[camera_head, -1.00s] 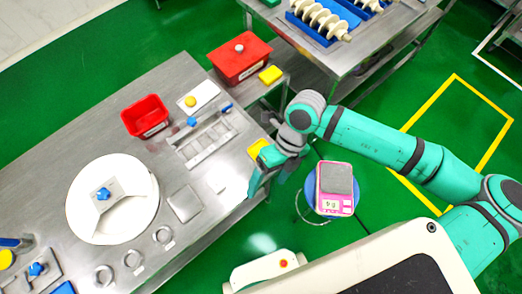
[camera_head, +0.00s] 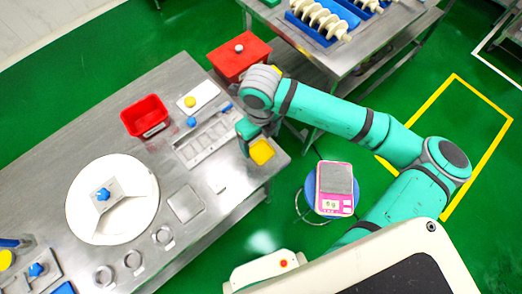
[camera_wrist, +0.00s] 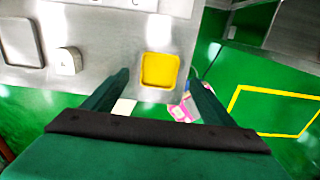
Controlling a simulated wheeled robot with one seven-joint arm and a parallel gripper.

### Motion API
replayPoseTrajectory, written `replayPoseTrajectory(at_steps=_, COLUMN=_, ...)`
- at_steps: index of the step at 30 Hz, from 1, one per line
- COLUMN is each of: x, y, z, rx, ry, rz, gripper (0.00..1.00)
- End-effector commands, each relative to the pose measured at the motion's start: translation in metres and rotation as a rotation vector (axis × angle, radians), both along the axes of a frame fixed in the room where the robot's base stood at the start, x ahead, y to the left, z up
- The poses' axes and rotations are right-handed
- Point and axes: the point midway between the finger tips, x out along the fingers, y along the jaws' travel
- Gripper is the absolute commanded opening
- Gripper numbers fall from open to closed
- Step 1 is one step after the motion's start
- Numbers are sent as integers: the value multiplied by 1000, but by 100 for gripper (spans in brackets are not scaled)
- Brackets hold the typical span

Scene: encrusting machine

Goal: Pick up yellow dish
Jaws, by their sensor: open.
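The yellow dish (camera_head: 262,152) is a small square tray lying at the right corner of the steel table. In the wrist view the yellow dish (camera_wrist: 159,70) lies ahead of my fingers, between their lines and apart from both. My gripper (camera_wrist: 163,80) is open and empty, with its two dark green fingers spread. In the head view my gripper (camera_head: 243,142) is over the table just left of the dish, partly covered by my wrist.
The steel table (camera_head: 110,100) holds a red bin (camera_head: 146,117), a white round plate (camera_head: 112,200) and metal fixtures. A red lidded box (camera_head: 238,57) stands beyond. A pink scale (camera_head: 334,188) sits on a stool to the right.

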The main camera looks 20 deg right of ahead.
Motion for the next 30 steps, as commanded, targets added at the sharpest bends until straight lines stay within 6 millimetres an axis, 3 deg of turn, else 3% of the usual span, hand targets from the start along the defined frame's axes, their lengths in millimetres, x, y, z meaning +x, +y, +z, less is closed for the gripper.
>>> replayPoseTrajectory(at_steps=12, x=-4, y=0, z=-45, rx=3, ry=3, rz=-2, gripper=78)
replayPoseTrajectory(at_steps=22, x=-4, y=-1, z=-51, rx=1, ry=1, rz=-1, gripper=78)
replayPoseTrajectory(at_steps=23, x=-4, y=-1, z=-51, rx=1, ry=1, rz=-2, gripper=76)
replayPoseTrajectory(at_steps=28, x=-4, y=-2, z=-51, rx=2, ry=2, rz=-4, gripper=35)
replayPoseTrajectory(at_steps=30, x=-4, y=-2, z=-51, rx=2, ry=2, rz=-4, gripper=34)
